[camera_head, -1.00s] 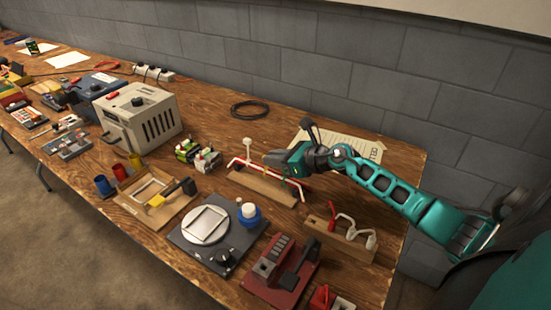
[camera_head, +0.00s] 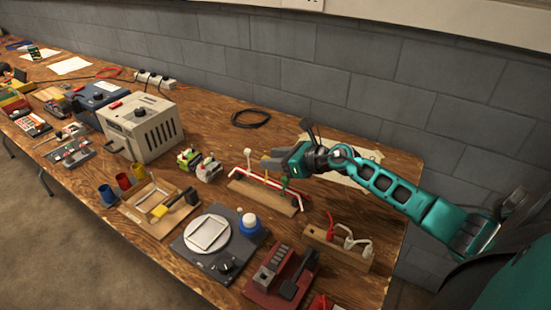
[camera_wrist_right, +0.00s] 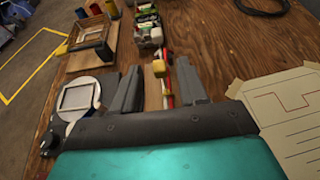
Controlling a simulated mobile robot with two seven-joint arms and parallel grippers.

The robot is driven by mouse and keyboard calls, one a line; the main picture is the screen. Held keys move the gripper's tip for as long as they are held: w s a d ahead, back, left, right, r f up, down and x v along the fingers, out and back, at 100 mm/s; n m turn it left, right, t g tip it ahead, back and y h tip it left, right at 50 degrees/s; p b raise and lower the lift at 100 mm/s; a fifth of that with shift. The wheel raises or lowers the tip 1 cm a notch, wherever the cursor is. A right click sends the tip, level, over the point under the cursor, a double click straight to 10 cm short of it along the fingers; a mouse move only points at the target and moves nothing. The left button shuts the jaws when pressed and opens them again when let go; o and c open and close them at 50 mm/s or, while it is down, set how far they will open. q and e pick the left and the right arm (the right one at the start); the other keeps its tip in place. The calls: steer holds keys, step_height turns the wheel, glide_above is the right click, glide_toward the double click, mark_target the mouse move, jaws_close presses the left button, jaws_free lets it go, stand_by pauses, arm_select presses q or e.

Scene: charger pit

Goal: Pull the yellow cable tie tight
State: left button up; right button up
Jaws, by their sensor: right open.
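A wooden board (camera_head: 262,196) carries a bundle of red and white cables (camera_head: 297,195) on the workbench. The yellow cable tie (camera_head: 266,176) is a small yellow piece on this bundle, and it also shows in the right wrist view (camera_wrist_right: 159,69). A green piece (camera_head: 284,184) sits on the bundle to its right. My right gripper (camera_head: 270,160) is open and empty just above the bundle. In the right wrist view, the yellow piece appears between its two spread fingers (camera_wrist_right: 158,85), near the tips. My left gripper is not in view.
A second wooden block with red and white plugs (camera_head: 338,248) stands at front right. A dark plate with a white dish (camera_head: 208,234) and a red device (camera_head: 280,275) stand in front. Small green-and-white parts (camera_head: 208,168) lie left. A black cable coil (camera_head: 250,118) lies behind.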

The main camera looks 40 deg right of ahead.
steer(key=v, duration=1.3)
steer(key=shift+w, duration=0.1)
stand_by(0.5)
